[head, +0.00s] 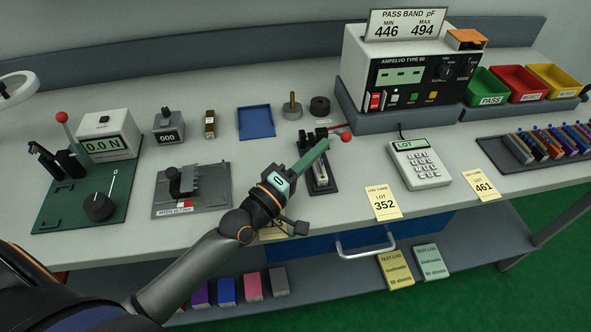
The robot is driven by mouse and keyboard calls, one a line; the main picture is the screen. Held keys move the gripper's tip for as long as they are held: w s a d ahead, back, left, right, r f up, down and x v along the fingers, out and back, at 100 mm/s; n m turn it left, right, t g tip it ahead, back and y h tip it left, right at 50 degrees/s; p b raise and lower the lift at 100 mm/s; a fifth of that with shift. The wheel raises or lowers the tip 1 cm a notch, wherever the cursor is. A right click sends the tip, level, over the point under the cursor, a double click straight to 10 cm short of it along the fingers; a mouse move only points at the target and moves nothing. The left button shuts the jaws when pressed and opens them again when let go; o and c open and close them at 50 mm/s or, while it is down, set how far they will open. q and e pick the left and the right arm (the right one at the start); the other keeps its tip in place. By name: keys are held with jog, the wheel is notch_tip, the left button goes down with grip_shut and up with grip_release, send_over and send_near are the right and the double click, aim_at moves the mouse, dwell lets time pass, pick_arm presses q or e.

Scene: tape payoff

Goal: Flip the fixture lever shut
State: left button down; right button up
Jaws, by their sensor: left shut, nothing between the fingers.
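The small dark test fixture (321,180) stands on the bench in front of the meter. Its lever ends in a red ball (346,138) on the fixture's right side, near the back; the lever's angle is hard to tell. My left gripper (324,145) is shut and empty. Its green fingers reach up and right across the fixture, hiding part of it. The fingertips are just left of the red ball in the picture; I cannot tell whether they touch the lever. My right gripper is out of view.
The meter (405,70) stands behind the fixture and a keypad unit (420,163) to its right. A lot card (383,203) lies right of it at the bench edge. A grey pitch gauge plate (205,198) and a green plate with another red-ball lever (62,117) are left.

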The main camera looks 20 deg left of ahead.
pick_arm(q)
jog(key=b+v, duration=0.1)
jog(key=v, duration=0.7)
dwell(0.5)
